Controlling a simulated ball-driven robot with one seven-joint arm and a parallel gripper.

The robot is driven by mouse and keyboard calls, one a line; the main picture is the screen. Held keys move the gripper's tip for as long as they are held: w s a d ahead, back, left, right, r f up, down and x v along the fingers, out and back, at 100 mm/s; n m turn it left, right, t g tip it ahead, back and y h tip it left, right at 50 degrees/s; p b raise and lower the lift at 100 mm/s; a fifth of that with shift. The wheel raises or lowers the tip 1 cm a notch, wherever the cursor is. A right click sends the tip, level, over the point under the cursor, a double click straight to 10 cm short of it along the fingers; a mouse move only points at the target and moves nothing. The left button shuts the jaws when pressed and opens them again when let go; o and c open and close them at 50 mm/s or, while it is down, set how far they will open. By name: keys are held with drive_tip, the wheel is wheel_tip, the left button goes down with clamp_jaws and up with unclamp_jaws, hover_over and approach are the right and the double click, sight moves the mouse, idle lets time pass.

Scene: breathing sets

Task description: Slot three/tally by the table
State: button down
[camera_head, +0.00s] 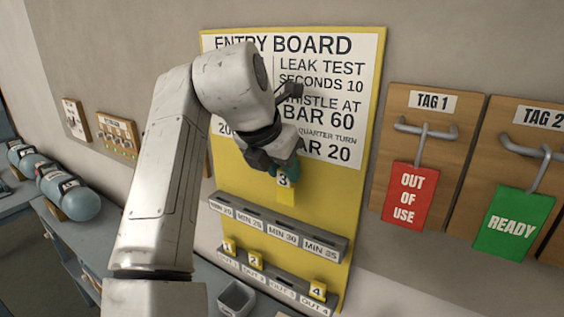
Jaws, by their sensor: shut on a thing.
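The yellow tally marked 3 (285,196) hangs upright from my gripper (283,170), which is shut on its upper part. A dark green piece shows at the grip; I cannot tell what it belongs to. The tally is in front of the yellow entry board (222,172), above the upper slot rack (278,227), labelled MIN 25, MIN 30 and MIN 35 among others. It appears apart from the rack. The lower rack (275,284), with OUT labels, holds yellow tallies 1 (229,246), 2 (254,260) and 4 (318,291). Its third slot shows no tally.
To the right hang an OUT OF USE red tag (408,196) and a READY green tag (513,223) on wooden boards. A small grey open box (237,298) stands on the bench below. Blue cylinders (68,192) lie at left. My arm hides part of the board.

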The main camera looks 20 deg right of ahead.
sight(285, 191)
drive_tip(key=shift+f+b, duration=0.4)
drive_tip(key=shift+f, duration=1.6)
drive_tip(key=shift+p, duration=0.8)
drive_tip(key=shift+f, duration=2.15)
drive_tip(key=c, duration=0.7)
unclamp_jaws()
drive_tip(key=b+v, duration=0.2)
drive_tip(key=v, duration=0.8)
drive_tip(key=shift+s+a+r, duration=0.1)
drive_tip(key=shift+s+r, duration=0.05)
drive_tip(key=shift+r, duration=0.2)
